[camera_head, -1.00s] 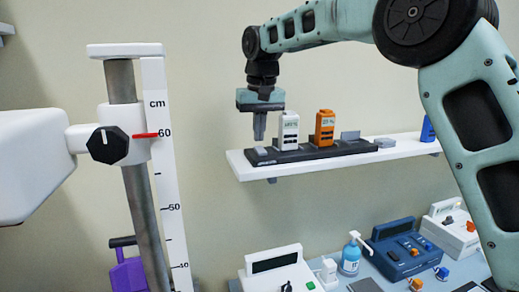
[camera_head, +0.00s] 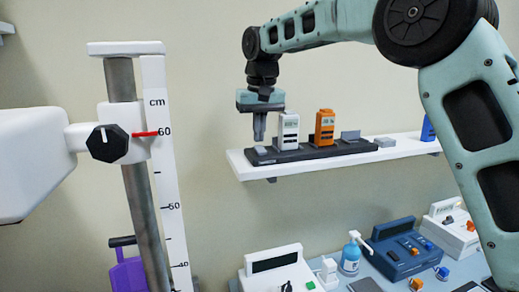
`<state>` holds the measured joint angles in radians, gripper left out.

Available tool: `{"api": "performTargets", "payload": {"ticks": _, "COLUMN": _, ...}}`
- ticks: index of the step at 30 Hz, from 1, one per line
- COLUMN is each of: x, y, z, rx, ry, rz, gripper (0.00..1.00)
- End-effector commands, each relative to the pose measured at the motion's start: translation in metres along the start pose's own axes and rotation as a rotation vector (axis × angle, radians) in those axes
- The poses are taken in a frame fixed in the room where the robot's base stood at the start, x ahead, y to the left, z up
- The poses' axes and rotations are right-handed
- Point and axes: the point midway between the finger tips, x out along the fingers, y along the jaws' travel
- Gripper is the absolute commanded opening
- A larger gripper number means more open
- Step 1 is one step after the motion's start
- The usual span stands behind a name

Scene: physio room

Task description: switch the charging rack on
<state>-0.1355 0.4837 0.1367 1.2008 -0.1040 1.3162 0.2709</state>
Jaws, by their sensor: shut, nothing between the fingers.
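The charging rack (camera_head: 305,153) is a long dark bar on a white wall shelf. A white unit (camera_head: 289,131) and an orange unit (camera_head: 325,127) stand upright in it, with an empty-looking grey slot piece (camera_head: 350,136) to their right. At the rack's left end is a small light-grey part (camera_head: 261,150), which looks like a rocker switch; its position is too small to read. My gripper (camera_head: 259,139) points down just above this left end, left of the white unit. Its fingers are shut and empty. I cannot tell whether the tips touch the switch.
The white shelf (camera_head: 405,147) also holds a small grey block (camera_head: 385,142) and a blue object (camera_head: 428,129) at right. Below, a table carries several devices and a blue pump bottle (camera_head: 351,256). A height-scale post (camera_head: 138,200) stands at left.

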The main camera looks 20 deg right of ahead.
Motion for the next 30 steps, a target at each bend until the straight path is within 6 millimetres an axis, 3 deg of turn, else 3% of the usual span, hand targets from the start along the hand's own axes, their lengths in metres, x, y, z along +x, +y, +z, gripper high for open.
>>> {"api": "performTargets", "payload": {"ticks": 30, "x": 0.015, "y": 0.000, "z": 0.003, "rx": 0.000, "ry": -0.001, "rz": 0.000, "gripper": 0.00}}
